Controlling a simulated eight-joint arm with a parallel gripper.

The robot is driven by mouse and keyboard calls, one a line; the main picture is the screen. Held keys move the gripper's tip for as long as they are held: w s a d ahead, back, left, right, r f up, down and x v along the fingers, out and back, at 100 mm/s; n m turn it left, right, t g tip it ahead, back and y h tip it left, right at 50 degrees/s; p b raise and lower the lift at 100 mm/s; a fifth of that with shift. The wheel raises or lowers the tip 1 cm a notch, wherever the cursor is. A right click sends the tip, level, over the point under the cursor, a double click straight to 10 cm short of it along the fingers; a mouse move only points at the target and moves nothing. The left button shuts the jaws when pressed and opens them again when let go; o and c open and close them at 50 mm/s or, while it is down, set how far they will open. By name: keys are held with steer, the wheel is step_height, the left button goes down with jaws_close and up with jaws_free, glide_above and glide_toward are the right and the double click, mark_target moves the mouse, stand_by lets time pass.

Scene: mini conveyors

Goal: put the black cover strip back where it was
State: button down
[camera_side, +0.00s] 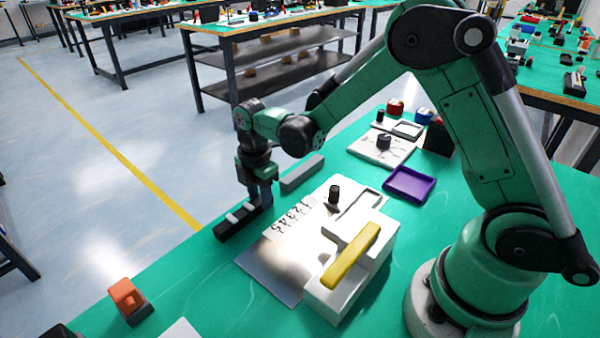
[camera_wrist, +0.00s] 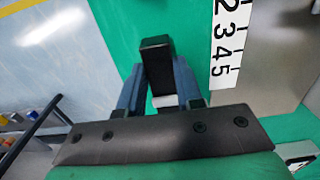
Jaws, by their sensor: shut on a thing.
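My gripper (camera_side: 262,192) points down at the table's left edge, and its blue-grey fingers are closed on a black piece. In the wrist view, the black cover strip (camera_wrist: 156,62) stands out between the fingers (camera_wrist: 157,88), with a small light grey patch near its base. In the side view, a long dark strip (camera_side: 228,232) with lighter grey patches on top lies under and to the left of the fingers. I cannot tell whether it touches the table; the fingers hide its right end.
A grey bar (camera_side: 302,172) lies right of my gripper. A metal plate (camera_side: 268,262) with a number strip (camera_side: 290,216) and a white block (camera_side: 338,298) with a yellow bar (camera_side: 350,256) stand nearby. A purple tray (camera_side: 410,185) is further right. The floor drops away at left.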

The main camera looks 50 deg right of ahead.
steer(key=c, duration=0.6)
jaws_free()
step_height(320, 180, up, 12)
steer(key=shift+s+d+r+m+t, duration=0.15)
steer(key=shift+s+d+m+t, duration=0.15)
steer(key=shift+s+m+t, duration=2)
steer(key=shift+s+d+r+m+t, duration=0.1)
steer(key=shift+s+d+m, duration=0.25)
steer(key=shift+s+m, duration=2.2)
steer(key=shift+s+d+r+m+t, duration=0.25)
steer(key=shift+s+m+t, duration=0.7)
steer(key=shift+m, duration=3.2)
steer(key=shift+w+f+t, duration=0.1)
steer(key=shift+w+t, duration=0.15)
steer(key=shift+w, duration=0.05)
